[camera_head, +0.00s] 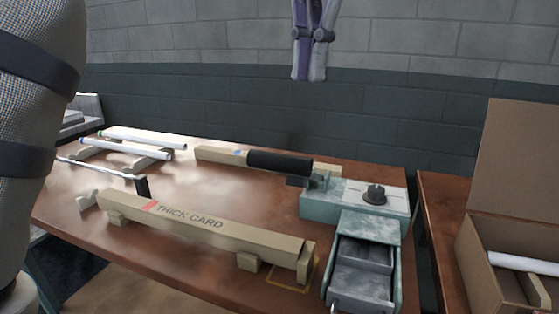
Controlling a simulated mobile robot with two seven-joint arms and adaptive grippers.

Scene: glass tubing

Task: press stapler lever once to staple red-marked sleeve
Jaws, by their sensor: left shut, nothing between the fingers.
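The long tan card sleeve (240,233) lies across the front of the table. It is printed "THICK CARD", has a red mark (151,205) near its left end and rests on small tan blocks. The teal stapler (322,205) stands at the table's right end, behind the sleeve's right end. Its lever has a black grip (280,162) that points left and lies about level. My left gripper (308,76) is shut and empty, fingers down, at the top of the picture, apart from the lever. My right gripper is out of view.
A dark knob (375,195) sits on the stapler, with an open metal drawer (361,267) in front. White tubes (126,145) lie on a rack at the left back. An open cardboard box (482,265) is at the right. The wooden table (205,182) is bare in the middle.

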